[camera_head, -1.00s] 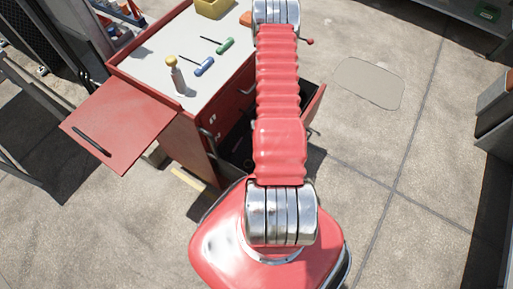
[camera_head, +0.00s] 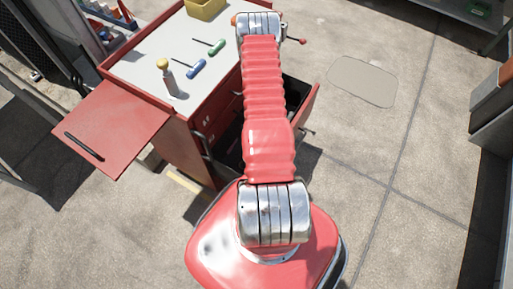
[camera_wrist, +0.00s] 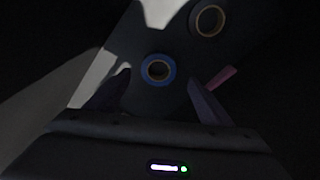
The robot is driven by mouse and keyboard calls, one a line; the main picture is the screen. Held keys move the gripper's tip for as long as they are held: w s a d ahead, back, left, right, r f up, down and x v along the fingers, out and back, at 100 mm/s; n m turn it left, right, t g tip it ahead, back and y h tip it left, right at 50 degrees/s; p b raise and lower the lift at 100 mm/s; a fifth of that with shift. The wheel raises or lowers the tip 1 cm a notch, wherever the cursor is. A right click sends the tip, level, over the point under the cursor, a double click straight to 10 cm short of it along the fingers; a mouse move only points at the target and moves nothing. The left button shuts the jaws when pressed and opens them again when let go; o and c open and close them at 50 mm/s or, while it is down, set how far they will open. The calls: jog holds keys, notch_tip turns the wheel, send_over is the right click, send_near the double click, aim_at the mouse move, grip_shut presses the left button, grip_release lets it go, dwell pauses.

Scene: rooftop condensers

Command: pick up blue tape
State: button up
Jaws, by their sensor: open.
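The blue tape (camera_wrist: 147,78) is a roll with a blue outer side and a pale inner ring. It lies on a dark surface in the wrist view, between the finger ends of my gripper (camera_wrist: 158,86) as seen from the wrist. My gripper is open, one finger on each side of the roll in the picture. I cannot tell how far above the roll the fingers are. In the head view the tape and gripper are hidden; my arm reaches over the open drawer (camera_head: 312,102) of the red cabinet (camera_head: 182,140).
A dark roll with a tan core (camera_wrist: 209,21) lies beyond the blue tape. A pinkish object (camera_wrist: 221,77) lies by the right finger. On the cabinet top are a blue screwdriver (camera_head: 196,69), a green one (camera_head: 217,47) and a yellow box (camera_head: 206,8). Open floor lies right.

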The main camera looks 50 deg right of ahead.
jog(key=shift+f, duration=0.1)
jog(key=shift+w+d+f, duration=0.1)
jog(key=shift+d+f, duration=0.1)
jog(key=shift+f, duration=1.05)
jog(key=shift+d+f, duration=0.15)
jog(key=shift+f, duration=1.1)
jog(key=c, duration=1.1)
jog(key=shift+c, duration=0.2)
jog(key=shift+w+d+r, duration=0.1)
jog(key=shift+d+r, duration=0.8)
jog(key=shift+d, duration=0.05)
jog(key=shift+w+d+r, duration=0.1)
jog(key=shift+d+r, duration=0.25)
jog(key=shift+d, duration=0.35)
jog(key=shift+d+r, duration=0.4)
jog(key=shift+d, duration=0.35)
jog(key=shift+w+d+r, duration=0.1)
jog(key=shift+d+r, duration=0.25)
jog(key=shift+d, duration=0.35)
jog(key=shift+d, duration=0.1)
